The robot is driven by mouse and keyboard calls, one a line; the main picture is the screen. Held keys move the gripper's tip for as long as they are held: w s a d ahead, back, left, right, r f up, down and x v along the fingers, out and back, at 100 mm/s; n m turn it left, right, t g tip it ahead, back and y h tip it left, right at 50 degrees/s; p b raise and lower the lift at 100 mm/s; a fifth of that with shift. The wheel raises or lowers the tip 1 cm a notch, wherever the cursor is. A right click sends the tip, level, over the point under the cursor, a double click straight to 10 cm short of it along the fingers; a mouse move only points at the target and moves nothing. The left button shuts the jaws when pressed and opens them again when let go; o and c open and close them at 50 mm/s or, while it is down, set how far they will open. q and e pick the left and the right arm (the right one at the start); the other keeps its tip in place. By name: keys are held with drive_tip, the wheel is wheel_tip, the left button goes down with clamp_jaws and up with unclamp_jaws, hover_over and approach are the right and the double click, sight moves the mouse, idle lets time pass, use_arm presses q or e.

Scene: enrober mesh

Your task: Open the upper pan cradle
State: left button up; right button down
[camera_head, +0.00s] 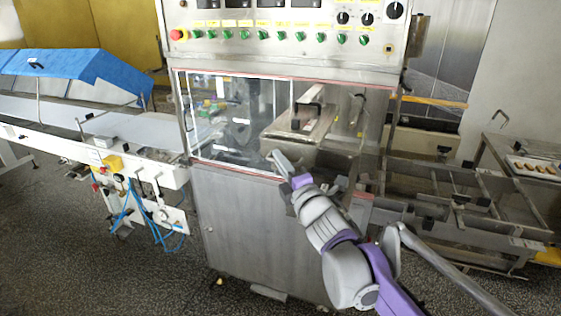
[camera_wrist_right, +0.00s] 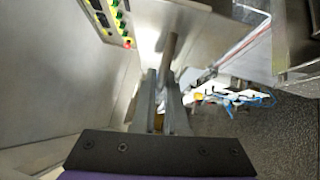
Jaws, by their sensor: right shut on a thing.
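The upper pan cradle looks to be the metal pan-like unit (camera_head: 290,133) inside the machine's window opening, with a bar and a dark handle on top. My right gripper (camera_head: 279,162) reaches in at the lower edge of the opening, in front of the unit. In the right wrist view its two fingers (camera_wrist_right: 166,92) are closed around a slim metal rod (camera_wrist_right: 169,50). I cannot tell for certain that this rod belongs to the cradle. My left gripper is out of view.
A clear sliding panel (camera_head: 232,120) covers the left part of the opening. The control panel (camera_head: 290,38) with green knobs is above. A white conveyor (camera_head: 60,142) stands at left, and a metal frame (camera_head: 450,190) at right. Dark speckled floor (camera_head: 110,265) lies in front.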

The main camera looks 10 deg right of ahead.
drive_tip(key=c, duration=1.2)
unclamp_jaws()
drive_tip(key=shift+s+a, duration=0.1)
drive_tip(key=shift+o, duration=1.3)
drive_tip(key=shift+s, duration=0.15)
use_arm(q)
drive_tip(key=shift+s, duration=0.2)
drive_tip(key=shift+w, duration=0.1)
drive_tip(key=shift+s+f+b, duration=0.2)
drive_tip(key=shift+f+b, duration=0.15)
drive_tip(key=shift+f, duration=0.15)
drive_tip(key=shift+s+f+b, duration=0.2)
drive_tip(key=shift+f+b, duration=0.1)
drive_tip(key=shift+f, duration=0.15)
use_arm(e)
drive_tip(key=v, duration=1)
drive_tip(key=shift+s, duration=0.4)
drive_tip(key=shift+f, duration=0.15)
